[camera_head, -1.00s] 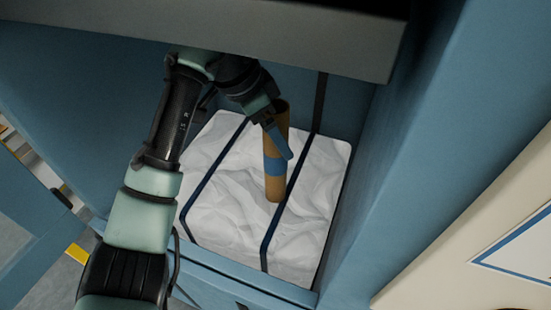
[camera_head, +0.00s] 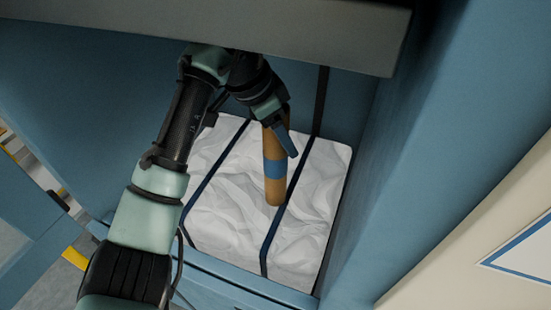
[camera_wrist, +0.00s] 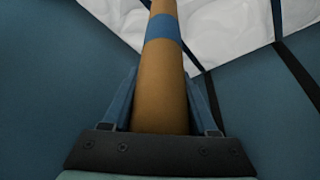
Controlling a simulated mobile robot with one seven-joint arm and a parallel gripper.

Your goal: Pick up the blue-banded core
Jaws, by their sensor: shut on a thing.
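The blue-banded core (camera_head: 275,185) is a brown cardboard tube with a blue band around its middle. It is in front of the white wrapped bale (camera_head: 225,185) in the head view, its lower end over the white surface. My gripper (camera_head: 288,140) is shut on the core's upper part, above the band. In the wrist view the core (camera_wrist: 160,90) runs between the two blue fingers, with the band beyond the fingertips. The gripper covers part of the core's upper end in the head view. I cannot tell whether the lower end touches the bale.
Two dark straps (camera_head: 215,170) cross the white bale. Blue walls (camera_head: 440,140) enclose it, with a grey beam (camera_head: 300,30) above and a blue front edge (camera_head: 240,285) below. A cream panel (camera_head: 490,240) stands at the right.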

